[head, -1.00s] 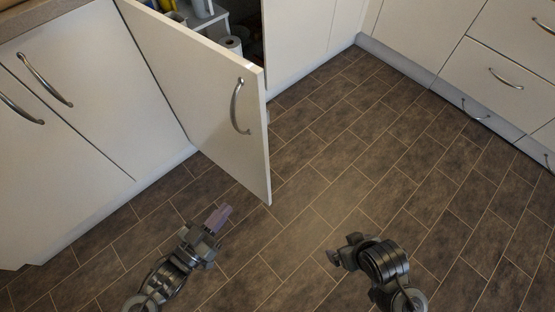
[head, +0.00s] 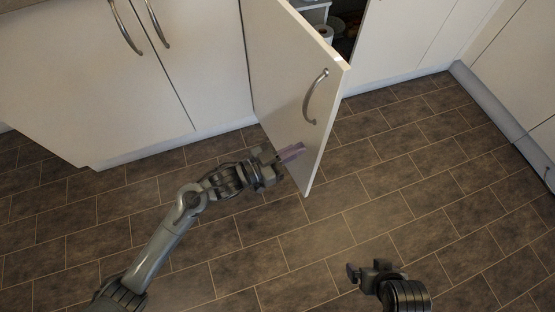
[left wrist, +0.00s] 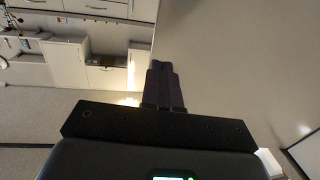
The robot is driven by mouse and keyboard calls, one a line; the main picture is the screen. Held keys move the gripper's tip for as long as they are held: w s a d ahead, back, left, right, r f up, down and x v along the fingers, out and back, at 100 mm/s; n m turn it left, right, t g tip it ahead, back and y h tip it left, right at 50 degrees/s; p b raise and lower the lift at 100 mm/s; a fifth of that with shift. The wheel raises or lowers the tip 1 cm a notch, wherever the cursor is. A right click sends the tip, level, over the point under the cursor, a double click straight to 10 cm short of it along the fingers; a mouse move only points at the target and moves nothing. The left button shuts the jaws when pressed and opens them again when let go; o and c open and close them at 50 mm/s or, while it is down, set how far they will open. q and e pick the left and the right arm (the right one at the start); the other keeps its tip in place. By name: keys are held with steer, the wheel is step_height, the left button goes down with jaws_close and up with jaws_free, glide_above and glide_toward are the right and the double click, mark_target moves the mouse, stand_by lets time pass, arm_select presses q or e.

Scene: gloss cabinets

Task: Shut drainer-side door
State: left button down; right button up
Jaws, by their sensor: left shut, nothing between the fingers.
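The white cabinet door (head: 282,88) stands open, swung out from the cabinet front, with a curved metal handle (head: 315,97) near its free edge. My left gripper (head: 292,153) is shut and empty, its purple fingers close to the outer face of the door, low down and below the handle. I cannot tell whether the fingertips touch it. In the left wrist view the shut fingers (left wrist: 163,85) show dark, with the pale door panel (left wrist: 225,60) filling the right side. My right gripper (head: 364,272) is over the floor at the bottom right; its finger opening is unclear.
Closed white doors (head: 165,60) with metal handles stand on the left. More cabinet fronts (head: 415,35) stand on the right. The tiled floor (head: 380,190) is clear.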

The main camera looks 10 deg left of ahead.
mark_target(319, 140)
arm_select(q)
steer(key=b+x, duration=0.1)
steer(key=x, duration=0.2)
steer(key=shift+d+f, duration=0.15)
steer(key=shift+d, duration=0.05)
steer(key=shift+w+d+b, duration=0.3)
steer(key=shift+w+d, duration=0.1)
